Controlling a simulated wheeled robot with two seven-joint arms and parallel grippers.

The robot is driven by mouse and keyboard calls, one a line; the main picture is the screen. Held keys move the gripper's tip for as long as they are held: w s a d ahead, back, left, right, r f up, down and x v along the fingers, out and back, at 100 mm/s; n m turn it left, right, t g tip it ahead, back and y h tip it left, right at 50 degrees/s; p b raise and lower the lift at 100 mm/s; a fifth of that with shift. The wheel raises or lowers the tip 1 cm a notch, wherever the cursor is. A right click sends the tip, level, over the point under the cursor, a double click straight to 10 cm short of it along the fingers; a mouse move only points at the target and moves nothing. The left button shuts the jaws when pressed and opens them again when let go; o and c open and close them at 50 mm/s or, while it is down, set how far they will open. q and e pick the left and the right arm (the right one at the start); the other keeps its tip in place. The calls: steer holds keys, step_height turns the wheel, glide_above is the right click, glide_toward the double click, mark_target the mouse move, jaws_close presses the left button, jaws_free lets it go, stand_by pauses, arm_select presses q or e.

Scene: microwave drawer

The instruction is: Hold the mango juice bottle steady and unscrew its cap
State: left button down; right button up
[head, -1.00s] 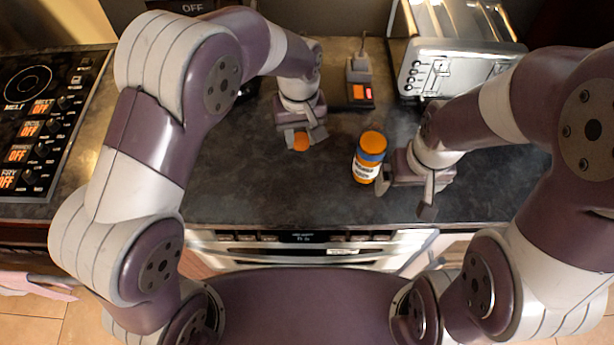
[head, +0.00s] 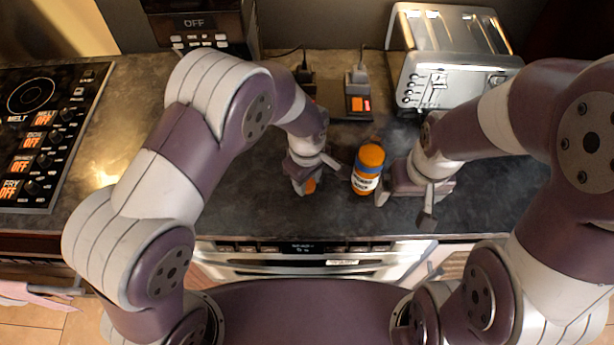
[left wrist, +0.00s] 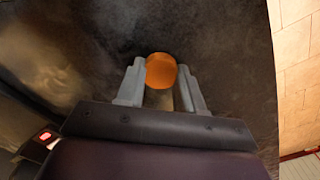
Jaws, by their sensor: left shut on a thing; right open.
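The mango juice bottle (head: 366,172) stands upright on the dark counter in the head view, with an orange top, a blue band and a white label. My left gripper (head: 312,180) is to its left, apart from it, shut on a small orange round thing (head: 310,186) that looks like a cap. That orange thing (left wrist: 161,71) shows between the two grey fingers in the left wrist view. My right gripper (head: 404,200) is open just right of the bottle, one finger near its base. Whether that finger touches the bottle, and whether the bottle's mouth is open, I cannot tell.
A silver toaster (head: 452,62) stands behind my right arm. A small dark device with a red light (head: 358,100) lies behind the bottle. A cooktop (head: 45,130) is at the left. The counter's front edge runs above an oven drawer (head: 300,262).

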arm_select(q)
steer(key=shift+f, duration=0.15)
steer(key=c, duration=0.7)
jaws_free()
steer(key=shift+r, duration=0.35)
step_height(320, 180, up, 12)
steer(key=b, duration=0.2)
steer(key=s+a+m, duration=0.3)
steer(key=a, duration=0.3)
steer(key=s+a+f+m+t, duration=0.1)
steer(key=s+a+m, duration=0.2)
steer(key=a, duration=0.3)
steer(key=s+a+f+m, duration=0.1)
steer(key=s+a+m, duration=0.2)
steer(key=a, duration=0.3)
steer(key=shift+s+f, duration=0.1)
steer(key=shift+s, duration=0.4)
